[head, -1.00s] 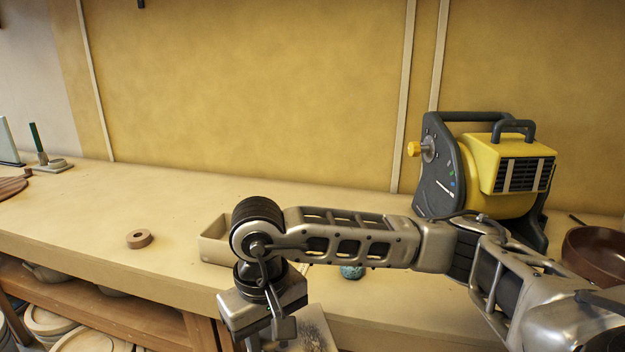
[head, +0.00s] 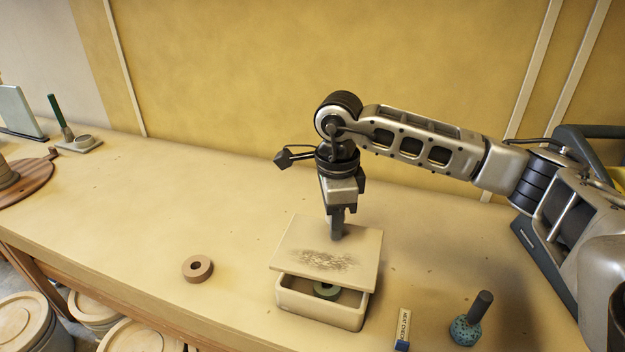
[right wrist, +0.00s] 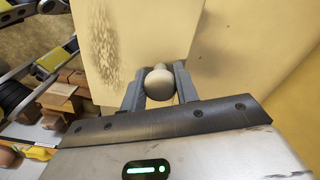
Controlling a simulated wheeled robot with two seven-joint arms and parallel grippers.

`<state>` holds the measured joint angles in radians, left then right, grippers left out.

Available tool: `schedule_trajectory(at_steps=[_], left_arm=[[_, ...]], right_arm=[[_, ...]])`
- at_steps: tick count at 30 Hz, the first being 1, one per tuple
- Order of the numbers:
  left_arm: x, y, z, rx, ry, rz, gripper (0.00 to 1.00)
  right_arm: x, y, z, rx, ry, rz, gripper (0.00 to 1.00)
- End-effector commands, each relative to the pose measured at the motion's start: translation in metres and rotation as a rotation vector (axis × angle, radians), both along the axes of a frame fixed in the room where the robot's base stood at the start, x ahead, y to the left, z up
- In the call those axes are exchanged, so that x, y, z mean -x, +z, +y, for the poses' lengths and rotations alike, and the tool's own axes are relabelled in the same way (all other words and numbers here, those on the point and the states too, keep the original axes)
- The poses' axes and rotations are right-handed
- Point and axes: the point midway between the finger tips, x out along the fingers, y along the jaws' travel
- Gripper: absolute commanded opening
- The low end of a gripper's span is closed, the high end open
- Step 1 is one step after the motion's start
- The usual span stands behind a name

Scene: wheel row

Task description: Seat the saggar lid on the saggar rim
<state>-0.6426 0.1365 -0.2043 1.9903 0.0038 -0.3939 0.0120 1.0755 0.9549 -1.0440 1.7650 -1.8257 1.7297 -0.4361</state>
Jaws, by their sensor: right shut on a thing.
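The saggar lid (head: 313,243) is a flat cream square plate with a dark sooty patch. My right gripper (head: 337,234) is shut on its round knob, which shows between the fingers in the right wrist view (right wrist: 159,85). The lid is over the saggar (head: 318,309), an open cream box on the bench. The lid looks slightly tilted and set toward the back. A gap shows along the front, with a green ring (head: 327,290) visible inside. Whether the lid's back edge touches the rim is hidden. My left gripper is not in view.
A brown ring (head: 197,268) lies left of the saggar. A round wooden board (head: 30,180) is at far left. The bench behind the saggar is clear.

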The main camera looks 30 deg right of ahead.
Motion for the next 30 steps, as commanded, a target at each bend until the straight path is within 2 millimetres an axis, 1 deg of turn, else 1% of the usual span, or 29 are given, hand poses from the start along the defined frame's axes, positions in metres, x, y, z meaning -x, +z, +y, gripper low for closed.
schedule_trajectory(at_steps=[1,4,9,17,23,30], left_arm=[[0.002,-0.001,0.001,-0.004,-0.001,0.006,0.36],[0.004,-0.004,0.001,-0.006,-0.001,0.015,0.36],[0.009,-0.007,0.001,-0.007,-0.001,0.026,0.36],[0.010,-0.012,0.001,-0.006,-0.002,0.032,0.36],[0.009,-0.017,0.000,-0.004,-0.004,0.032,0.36],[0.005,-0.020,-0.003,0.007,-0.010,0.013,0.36]], right_arm=[[-0.001,0.003,-0.002,-0.001,-0.030,0.000,0.00],[-0.001,0.003,-0.003,-0.001,-0.056,0.000,0.00],[-0.001,0.003,-0.003,0.000,-0.056,-0.001,0.00],[-0.001,0.001,-0.002,-0.001,-0.053,0.002,0.00],[-0.001,-0.009,-0.002,-0.002,-0.053,0.001,0.00],[-0.001,-0.027,-0.002,-0.001,-0.052,0.001,0.00]])
